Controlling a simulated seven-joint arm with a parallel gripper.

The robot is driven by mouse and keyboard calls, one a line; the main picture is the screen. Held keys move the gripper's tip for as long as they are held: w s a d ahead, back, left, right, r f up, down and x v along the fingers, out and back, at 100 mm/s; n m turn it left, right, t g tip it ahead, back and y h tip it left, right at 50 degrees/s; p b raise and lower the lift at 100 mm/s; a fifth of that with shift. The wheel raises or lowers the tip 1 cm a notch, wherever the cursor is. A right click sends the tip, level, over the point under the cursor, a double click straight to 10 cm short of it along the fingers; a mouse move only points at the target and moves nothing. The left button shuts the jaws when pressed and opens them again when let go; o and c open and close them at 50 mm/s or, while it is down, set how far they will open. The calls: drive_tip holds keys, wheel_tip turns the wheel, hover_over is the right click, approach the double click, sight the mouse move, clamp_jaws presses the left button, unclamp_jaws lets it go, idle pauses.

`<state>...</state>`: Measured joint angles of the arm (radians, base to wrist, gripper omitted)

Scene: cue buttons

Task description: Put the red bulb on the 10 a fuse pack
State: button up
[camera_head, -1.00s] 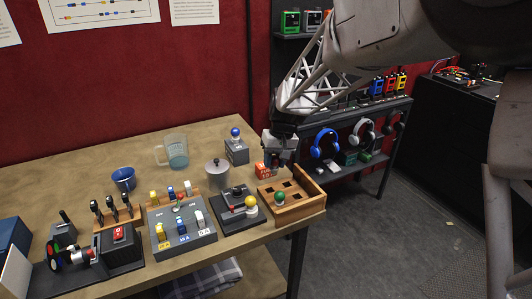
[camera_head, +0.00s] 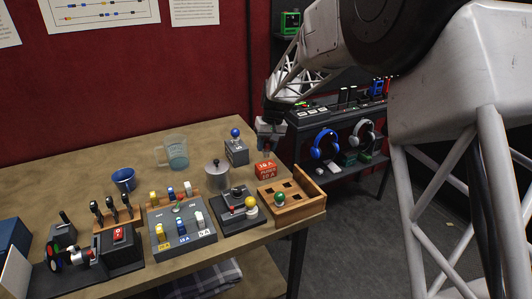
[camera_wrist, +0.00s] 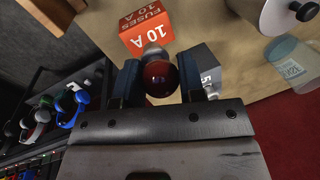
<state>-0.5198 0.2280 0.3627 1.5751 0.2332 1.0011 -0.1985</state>
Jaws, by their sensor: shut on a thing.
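The red 10 A fuse pack (camera_head: 266,171) is an orange-red box near the table's right end, also seen in the wrist view (camera_wrist: 147,32). My gripper (camera_head: 269,146) is above it, pointing down. In the wrist view its fingers (camera_wrist: 156,84) are shut on the round, dark red bulb (camera_wrist: 160,78). The bulb's silvery base (camera_wrist: 153,50) points toward the pack and overlaps its edge in that view. I cannot tell whether they touch. The bulb is not clearly visible in the head view.
A grey pack with a blue bulb (camera_head: 235,133) stands just left of the fuse pack. A metal pot (camera_head: 217,174) is further left. A wooden tray with holes (camera_head: 312,208) holds a green bulb (camera_head: 280,198) in front. A joystick box (camera_head: 228,213) is beside the tray.

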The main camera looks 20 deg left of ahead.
sight(266, 152)
drive_tip(key=shift+w, duration=0.1)
idle(0.3)
drive_tip(key=shift+w+a, duration=0.2)
drive_tip(key=shift+w+f, duration=0.1)
drive_tip(key=shift+f, duration=1.7)
drive_tip(key=shift+f, duration=0.15)
drive_tip(key=o, duration=0.9)
wheel_tip(266, 152, up, 12)
drive_tip(key=w+d, duration=0.1)
drive_tip(key=d, duration=0.1)
drive_tip(key=shift+w, duration=0.15)
